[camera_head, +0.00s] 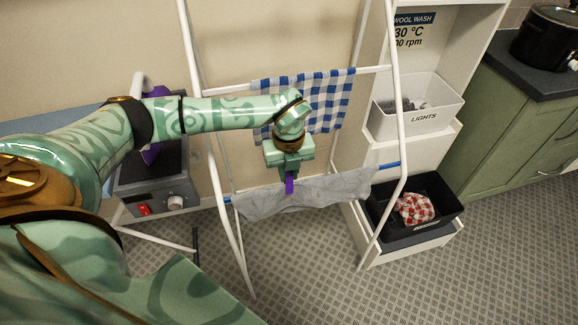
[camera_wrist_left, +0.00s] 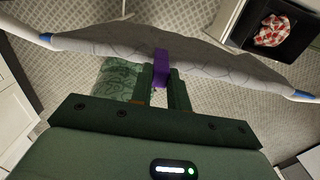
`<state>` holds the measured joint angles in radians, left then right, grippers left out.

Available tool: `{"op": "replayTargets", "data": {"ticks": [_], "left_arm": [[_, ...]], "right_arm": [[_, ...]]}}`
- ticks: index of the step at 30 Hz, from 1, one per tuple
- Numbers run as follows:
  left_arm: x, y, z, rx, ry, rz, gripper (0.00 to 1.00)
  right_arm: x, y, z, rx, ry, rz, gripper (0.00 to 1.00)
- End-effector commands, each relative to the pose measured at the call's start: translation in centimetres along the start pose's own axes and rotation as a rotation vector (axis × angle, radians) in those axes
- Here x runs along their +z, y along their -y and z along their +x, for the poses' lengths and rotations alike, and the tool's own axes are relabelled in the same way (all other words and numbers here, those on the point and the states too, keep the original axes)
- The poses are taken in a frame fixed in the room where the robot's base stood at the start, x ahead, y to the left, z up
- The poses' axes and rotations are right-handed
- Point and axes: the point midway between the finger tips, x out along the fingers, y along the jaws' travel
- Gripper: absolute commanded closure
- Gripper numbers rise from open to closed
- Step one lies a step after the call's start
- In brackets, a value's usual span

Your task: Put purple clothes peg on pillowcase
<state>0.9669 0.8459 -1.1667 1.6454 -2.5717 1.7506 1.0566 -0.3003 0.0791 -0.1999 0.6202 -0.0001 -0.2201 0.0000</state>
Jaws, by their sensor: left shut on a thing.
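The purple clothes peg (camera_head: 289,184) is held in my left gripper (camera_head: 289,174), which is shut on it. In the left wrist view the peg (camera_wrist_left: 161,68) sits between the two fingers (camera_wrist_left: 161,82), its far end overlapping the edge of the grey patterned cloth. That cloth, which looks like the pillowcase (camera_head: 335,192), hangs over the lower rail of the white drying rack and also spans the left wrist view (camera_wrist_left: 215,62). I cannot tell whether the peg grips the cloth or is only against it. My right gripper is not in view.
A blue checked towel (camera_head: 330,100) hangs on the rack's upper rail. To the right stand a white bin marked LIGHTS (camera_head: 425,118) and a dark bin (camera_head: 440,192) with a red checked cloth (camera_head: 414,208). The rack's white posts (camera_head: 402,110) flank my left gripper.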

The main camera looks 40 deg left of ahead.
Motion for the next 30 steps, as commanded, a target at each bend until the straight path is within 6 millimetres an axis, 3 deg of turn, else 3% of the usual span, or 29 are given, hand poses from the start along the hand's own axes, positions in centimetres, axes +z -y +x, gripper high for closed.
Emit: {"op": "replayTargets", "data": {"ticks": [30], "left_arm": [[0.0, 0.1, 1.4, -0.003, 0.001, 0.000, 0.94]], "right_arm": [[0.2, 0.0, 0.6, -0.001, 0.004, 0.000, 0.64]]}}
